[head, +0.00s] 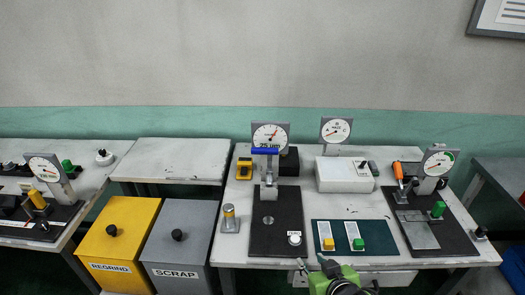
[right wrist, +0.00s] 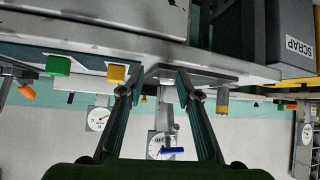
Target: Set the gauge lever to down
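The middle gauge stand has a round dial (head: 270,134) and a blue-gripped lever (head: 264,151) just below it, above a black base plate (head: 262,232). The blue grip lies level across the front of the stand. In the right wrist view, which is upside down, the blue lever (right wrist: 173,150) shows far off beside its dial (right wrist: 154,152). My right gripper (head: 311,263) is at the table's front edge, in front of and well apart from the lever. In the right wrist view its two fingers (right wrist: 155,77) are spread with nothing between them. My left gripper is out of view.
A green mat (head: 337,246) with yellow and green blocks lies right of the base plate. A white box (head: 345,176) and another gauge with an orange handle (head: 398,172) stand farther right. A grey post (head: 230,222) stands left. REGRIND (head: 124,232) and SCRAP (head: 184,232) bins are at left.

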